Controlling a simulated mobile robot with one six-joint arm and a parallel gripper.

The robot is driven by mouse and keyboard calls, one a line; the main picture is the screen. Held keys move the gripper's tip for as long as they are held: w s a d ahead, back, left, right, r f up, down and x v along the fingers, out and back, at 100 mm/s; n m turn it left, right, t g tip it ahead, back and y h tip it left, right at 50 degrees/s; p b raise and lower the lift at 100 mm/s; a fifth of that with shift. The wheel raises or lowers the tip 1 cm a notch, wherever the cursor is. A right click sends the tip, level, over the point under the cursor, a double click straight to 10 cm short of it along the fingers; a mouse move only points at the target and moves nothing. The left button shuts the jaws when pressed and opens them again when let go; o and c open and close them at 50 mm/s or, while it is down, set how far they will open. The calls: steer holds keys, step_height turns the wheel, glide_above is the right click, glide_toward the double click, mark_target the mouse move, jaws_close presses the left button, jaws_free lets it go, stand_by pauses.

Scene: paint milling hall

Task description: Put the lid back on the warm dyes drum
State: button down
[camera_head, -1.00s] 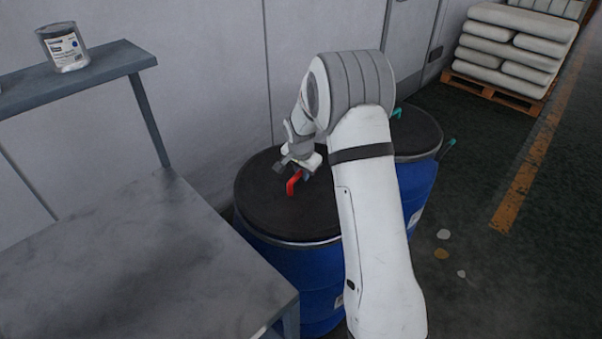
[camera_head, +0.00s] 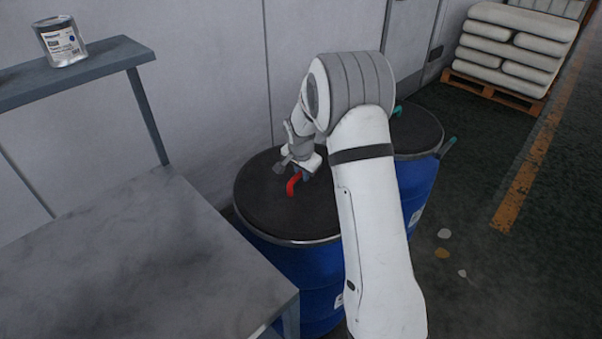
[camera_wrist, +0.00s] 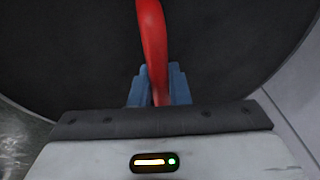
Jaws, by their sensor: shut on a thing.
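A blue drum (camera_head: 318,275) stands between the grey table and my arm. A dark round lid (camera_head: 265,205) with a red handle (camera_head: 292,186) lies over its top; whether it is fully seated I cannot tell. My gripper (camera_head: 300,170) is at the handle above the lid's middle. In the wrist view, the blue fingers of my gripper (camera_wrist: 160,88) are closed on the red handle (camera_wrist: 152,40), with the dark lid (camera_wrist: 80,50) filling the background. No label naming the drum's contents is readable.
A second blue drum (camera_head: 415,185) with a dark lid (camera_head: 418,130) stands behind my arm at right. A grey table (camera_head: 130,260) is at left, with a shelf (camera_head: 90,70) holding a tin (camera_head: 62,42). White sacks (camera_head: 515,45) lie on a pallet at the back right.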

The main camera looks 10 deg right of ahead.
steer(key=shift+f, duration=0.2)
steer(key=c, duration=1.7)
jaws_free()
steer(key=shift+r, duration=0.1)
steer(key=o, duration=0.4)
steer(key=v, duration=0.7)
steer(key=shift+r+b, duration=0.35)
steer(key=shift+s, duration=0.15)
steer(key=s+r+n, duration=0.2)
steer(key=s+r, duration=0.3)
steer(key=s, duration=0.3)
steer(key=s+r+n, duration=0.3)
steer(key=s+r, duration=0.2)
steer(key=s, duration=0.4)
steer(key=s+r+n+y, duration=0.1)
steer(key=s+n, duration=0.3)
steer(key=s, duration=1.3)
steer(key=shift+s+d+n+p, duration=0.2)
steer(key=shift+s+n+p, duration=0.1)
steer(key=shift+p, duration=0.1)
